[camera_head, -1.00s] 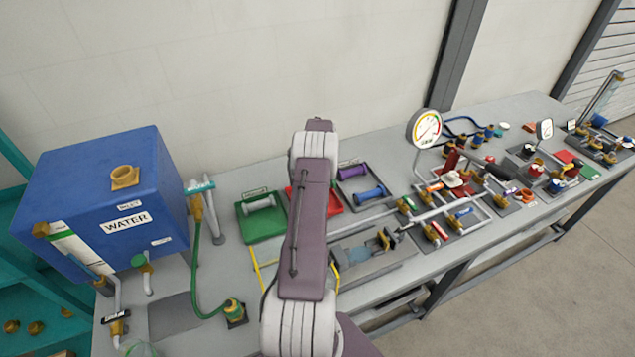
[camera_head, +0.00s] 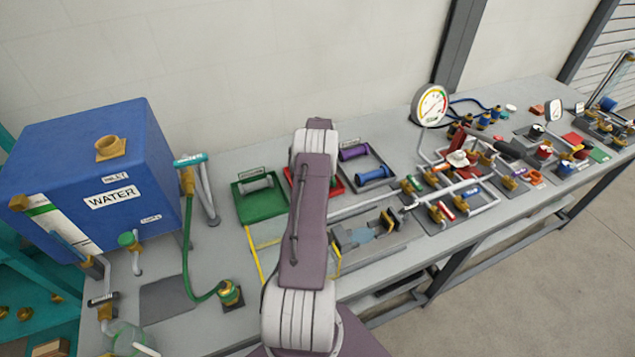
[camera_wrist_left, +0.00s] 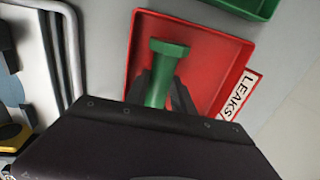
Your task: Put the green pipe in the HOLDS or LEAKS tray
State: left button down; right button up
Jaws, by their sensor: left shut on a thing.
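In the left wrist view, my left gripper (camera_wrist_left: 160,92) is shut on the green pipe (camera_wrist_left: 169,50), its dark fingers on either side of the pipe. The pipe, with a flanged end, shows over the floor of the red LEAKS tray (camera_wrist_left: 214,48); I cannot tell if it touches. In the head view, my left arm hides the gripper, the pipe and part of the red tray (camera_head: 337,186). The green tray (camera_head: 262,217) stands left of it and holds a grey pipe (camera_head: 256,185). My right gripper is not in view.
A grey tray (camera_head: 385,186) right of the red tray holds a purple pipe (camera_head: 354,152) and a blue pipe (camera_head: 375,173). A blue water tank (camera_head: 85,180) stands at left. Valves, pipes and a gauge (camera_head: 432,104) fill the bench's right part.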

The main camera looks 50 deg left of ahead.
pick_arm(q)
jog(key=shift+f, duration=0.25)
dwell(0.5)
jog(key=c, duration=1)
grip_release()
jog(key=shift+s, duration=0.1)
notch_tip(320, 180, up, 9)
jog(key=d+b, duration=0.1)
jog(key=shift+s+d+b, duration=0.15)
jog(key=shift+d+b, duration=0.05)
jog(key=shift+b, duration=0.2)
